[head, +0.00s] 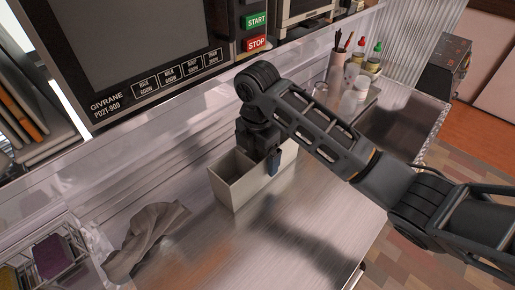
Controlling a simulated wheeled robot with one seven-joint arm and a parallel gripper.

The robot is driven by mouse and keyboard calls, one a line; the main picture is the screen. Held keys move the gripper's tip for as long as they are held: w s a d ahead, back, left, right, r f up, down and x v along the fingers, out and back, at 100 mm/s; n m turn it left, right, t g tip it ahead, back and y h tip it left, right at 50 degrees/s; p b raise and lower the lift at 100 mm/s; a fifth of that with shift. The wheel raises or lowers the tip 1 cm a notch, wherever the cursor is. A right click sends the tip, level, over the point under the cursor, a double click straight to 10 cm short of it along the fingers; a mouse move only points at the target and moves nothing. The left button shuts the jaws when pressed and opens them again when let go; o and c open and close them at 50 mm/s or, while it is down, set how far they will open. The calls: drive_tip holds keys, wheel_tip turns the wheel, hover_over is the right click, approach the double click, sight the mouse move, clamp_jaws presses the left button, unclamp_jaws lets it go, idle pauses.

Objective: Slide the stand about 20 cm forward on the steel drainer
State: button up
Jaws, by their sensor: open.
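The stand is a beige open-topped box (240,191) on the steel drainer (215,248), near its back edge. Its left compartment looks empty; my arm covers much of its right part. My gripper (272,160) points down at the right part of the stand, with a dark blue fingertip in front of the near wall. The other finger is hidden, so I cannot tell whether the gripper touches the stand. The gripper is open.
A crumpled grey cloth (145,236) lies left of the stand. A wire rack with sponges (52,256) is at the lower left. A utensil holder (340,70), bottles and a glass stand at the back right. The drainer in front of the stand is clear.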

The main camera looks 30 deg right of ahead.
drive_tip(key=shift+c, duration=0.4)
drive_tip(key=c, duration=1.5)
